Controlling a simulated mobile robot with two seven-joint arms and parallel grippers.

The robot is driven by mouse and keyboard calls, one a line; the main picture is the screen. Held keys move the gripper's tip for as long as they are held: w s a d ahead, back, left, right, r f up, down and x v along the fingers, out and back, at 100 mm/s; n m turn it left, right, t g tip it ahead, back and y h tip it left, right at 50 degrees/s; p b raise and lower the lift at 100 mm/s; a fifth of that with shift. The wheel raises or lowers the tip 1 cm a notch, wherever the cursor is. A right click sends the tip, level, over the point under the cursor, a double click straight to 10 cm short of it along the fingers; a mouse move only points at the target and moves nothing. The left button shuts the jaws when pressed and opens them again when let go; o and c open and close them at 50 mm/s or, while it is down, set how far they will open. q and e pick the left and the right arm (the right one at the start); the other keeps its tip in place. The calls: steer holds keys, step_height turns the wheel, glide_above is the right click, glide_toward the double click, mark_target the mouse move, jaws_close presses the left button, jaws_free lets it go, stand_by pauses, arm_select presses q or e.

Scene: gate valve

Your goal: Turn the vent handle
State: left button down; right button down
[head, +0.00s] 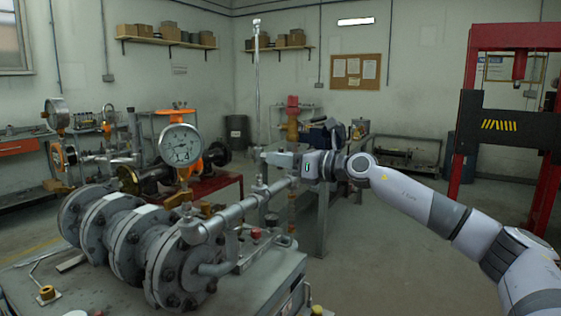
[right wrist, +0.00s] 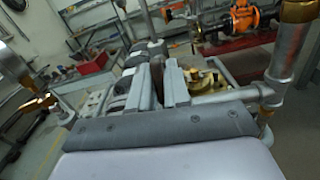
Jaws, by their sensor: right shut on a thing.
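My right gripper (head: 270,157) reaches in from the right, above the grey pipe end of the flanged valve assembly (head: 135,240). In the right wrist view its two fingers (right wrist: 158,88) are close together, with a narrow brownish piece between them. I take this piece to be the vent handle (right wrist: 157,70); the fingers are shut on it and hide most of it. In the head view the handle is hidden by the gripper, and its angle cannot be told. A small upright fitting (head: 259,182) stands on the pipe just below the fingers. My left gripper is in neither view.
A pressure gauge (head: 180,145) with an orange mount stands behind the flanges. A vertical pipe with a red top (head: 292,102) stands just behind my right gripper. A red press frame (head: 470,130) is at the right. The floor in the middle right is clear.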

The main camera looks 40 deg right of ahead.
stand_by(0.4)
steer(key=c, duration=1.2)
jaws_free()
steer(key=b+v, duration=0.7)
steer(key=b, duration=0.3)
steer(key=shift+b, duration=0.4)
steer(key=shift+s, duration=0.1)
